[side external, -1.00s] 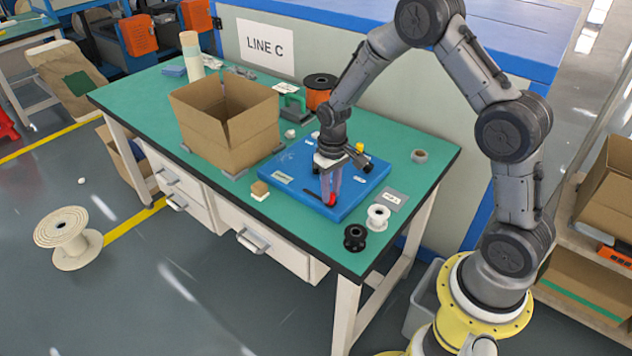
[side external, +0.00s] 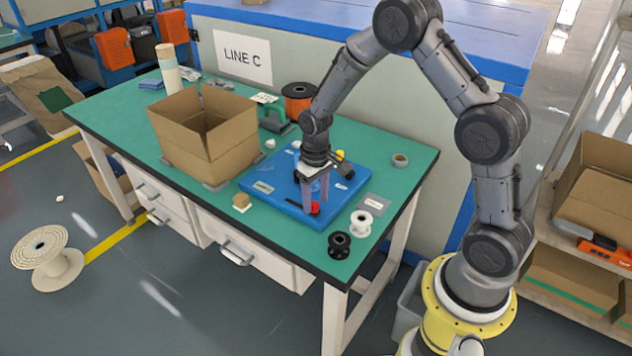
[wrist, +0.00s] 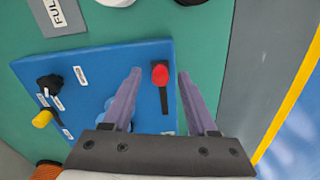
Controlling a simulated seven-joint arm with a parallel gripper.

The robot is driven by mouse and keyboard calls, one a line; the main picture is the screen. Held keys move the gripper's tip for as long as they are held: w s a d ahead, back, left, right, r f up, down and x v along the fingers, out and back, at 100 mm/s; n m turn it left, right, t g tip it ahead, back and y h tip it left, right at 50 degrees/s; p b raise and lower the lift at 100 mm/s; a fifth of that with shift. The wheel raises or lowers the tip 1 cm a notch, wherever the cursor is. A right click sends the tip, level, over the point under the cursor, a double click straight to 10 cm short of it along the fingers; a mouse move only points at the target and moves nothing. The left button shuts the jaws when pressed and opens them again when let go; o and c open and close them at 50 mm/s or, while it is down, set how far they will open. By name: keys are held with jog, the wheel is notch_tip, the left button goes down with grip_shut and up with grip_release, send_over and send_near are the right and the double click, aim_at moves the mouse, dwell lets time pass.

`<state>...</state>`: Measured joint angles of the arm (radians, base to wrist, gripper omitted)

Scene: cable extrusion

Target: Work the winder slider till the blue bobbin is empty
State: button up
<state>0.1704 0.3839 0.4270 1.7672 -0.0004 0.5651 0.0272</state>
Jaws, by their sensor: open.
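The winder board (side external: 277,178) is a blue plate on the green table. Its slider has a red knob (wrist: 160,74) on a black slot (wrist: 163,100); the knob sits at the slot's upper end in the wrist view. My gripper (wrist: 159,74) is open, with one finger on each side of the red knob and gaps visible. In the side external view my gripper (side external: 315,206) points down at the board's front right part. Light blue round parts (wrist: 112,106), perhaps the blue bobbin, are partly hidden behind my left finger; I cannot tell what is wound there.
A black knob (wrist: 49,85) and a yellow knob (wrist: 42,119) stand on the board. A white spool (side external: 361,223) and a black spool (side external: 339,244) stand near the table's front edge. A cardboard box (side external: 208,135) stands to the left. An orange spool (side external: 299,100) is behind.

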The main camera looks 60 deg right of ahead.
notch_tip(320, 180, up, 13)
jog(key=shift+r, duration=0.15)
dwell(0.4)
notch_tip(320, 180, up, 6)
jog(key=t, duration=0.2)
send_over(316, 204)
jog(key=a, duration=0.2)
jog(key=s+a+r+n+t, duration=0.1)
jog(key=s+a+r+t, duration=0.1)
jog(key=s+r, duration=0.6)
jog(key=s+a+f+n+t, duration=0.1)
jog(key=s+a+f, duration=0.1)
jog(key=s, duration=1.3)
jog(key=shift+a+f+t, duration=0.3)
jog(key=shift+a+f, duration=0.05)
jog(key=shift+f, duration=0.1)
